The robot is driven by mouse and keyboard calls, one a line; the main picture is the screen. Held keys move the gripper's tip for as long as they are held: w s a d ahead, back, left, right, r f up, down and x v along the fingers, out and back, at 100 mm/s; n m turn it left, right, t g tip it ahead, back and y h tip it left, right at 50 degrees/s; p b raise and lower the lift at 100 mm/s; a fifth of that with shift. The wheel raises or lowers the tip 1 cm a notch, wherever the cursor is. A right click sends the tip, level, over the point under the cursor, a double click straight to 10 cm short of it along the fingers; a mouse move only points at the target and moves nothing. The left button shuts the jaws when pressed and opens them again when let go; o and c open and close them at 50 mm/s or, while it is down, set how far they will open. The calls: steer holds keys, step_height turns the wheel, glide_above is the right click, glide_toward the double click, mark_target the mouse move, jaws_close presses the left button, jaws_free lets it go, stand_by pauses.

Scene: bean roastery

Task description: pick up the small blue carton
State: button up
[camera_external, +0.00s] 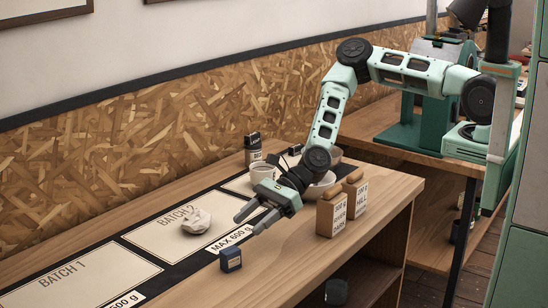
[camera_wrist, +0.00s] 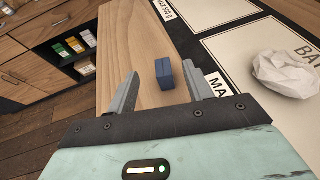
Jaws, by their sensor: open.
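The small blue carton (camera_external: 231,260) stands on the wooden counter near its front edge, just in front of the "MAX 600 g" label. In the wrist view the blue carton (camera_wrist: 164,73) shows beyond my fingertips, between their lines and closer to the right finger. My gripper (camera_external: 249,220) is open and empty, reaching down toward the counter, behind and to the right of the carton in the external view. Its two spread fingers also show in the wrist view (camera_wrist: 160,82). I cannot tell the exact height of the fingertips above the counter.
A crumpled white bag (camera_external: 196,222) lies on the "BATCH 2" mat. The counter left of the carton is clear.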

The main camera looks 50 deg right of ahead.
mark_target(233, 249)
step_height(233, 249, down, 4)
steer(key=shift+r+b, duration=0.15)
steer(key=shift+b, duration=0.6)
steer(key=shift+w+a+r, duration=0.1)
steer(key=shift+a, duration=0.45)
steer(key=shift+b+x, duration=0.95)
steer(key=shift+x, duration=2.2)
steer(key=c, duration=1.1)
